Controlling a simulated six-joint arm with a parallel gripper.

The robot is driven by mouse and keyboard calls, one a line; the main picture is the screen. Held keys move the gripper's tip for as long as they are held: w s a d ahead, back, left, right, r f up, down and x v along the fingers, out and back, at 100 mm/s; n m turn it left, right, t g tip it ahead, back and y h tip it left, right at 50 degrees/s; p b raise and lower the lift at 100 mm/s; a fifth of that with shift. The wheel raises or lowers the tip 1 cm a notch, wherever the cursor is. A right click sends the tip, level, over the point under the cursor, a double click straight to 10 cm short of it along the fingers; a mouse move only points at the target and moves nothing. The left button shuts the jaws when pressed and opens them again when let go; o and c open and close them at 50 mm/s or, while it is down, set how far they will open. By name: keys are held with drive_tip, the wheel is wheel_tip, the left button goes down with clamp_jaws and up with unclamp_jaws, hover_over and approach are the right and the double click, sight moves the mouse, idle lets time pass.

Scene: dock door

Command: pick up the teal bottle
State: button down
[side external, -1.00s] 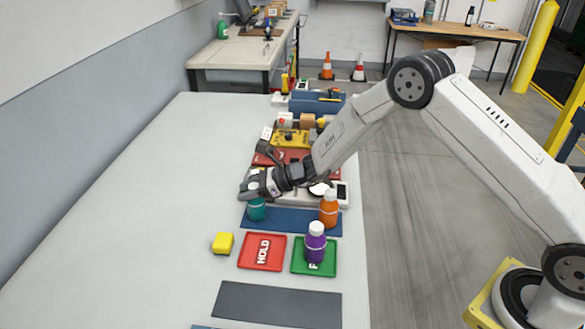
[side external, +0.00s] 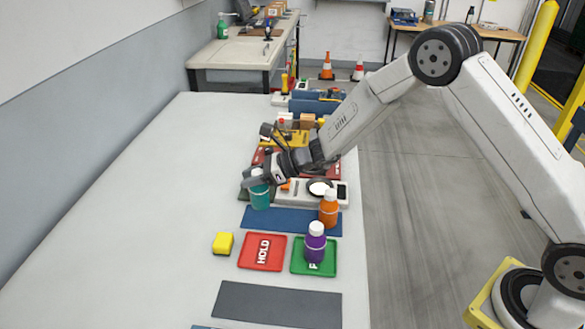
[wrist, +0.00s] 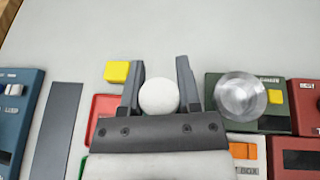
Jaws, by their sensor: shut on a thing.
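The teal bottle (side external: 260,198) with a white cap is upright in the side view, in my gripper (side external: 256,179). Its base appears to be off the table, near the left end of the blue mat (side external: 290,221). In the wrist view my gripper (wrist: 161,68) has one finger on each side of the round white cap (wrist: 158,97). The cap hides the bottle's body in that view. My gripper is shut on the bottle.
An orange bottle (side external: 328,209) stands at the mat's right end. A purple bottle (side external: 315,244) stands on a green tray (side external: 327,268), beside the red HOLD tray (side external: 262,252). A yellow block (side external: 223,243) lies left. The table's left side is clear.

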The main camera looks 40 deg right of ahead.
drive_tip(key=s+d+r, duration=0.2)
drive_tip(key=s+r, duration=0.6)
drive_tip(key=s, duration=0.4)
drive_tip(key=shift+d, duration=0.4)
drive_tip(key=s+d+r+m+t+h, duration=0.1)
drive_tip(key=s+d+m+h, duration=0.1)
drive_tip(key=d, duration=0.5)
drive_tip(key=s+d+r+m+t+h, duration=0.1)
drive_tip(key=s+d+r+m+t, duration=0.1)
drive_tip(key=d, duration=0.6)
drive_tip(key=shift+h, duration=0.4)
drive_tip(key=shift+t, duration=0.3)
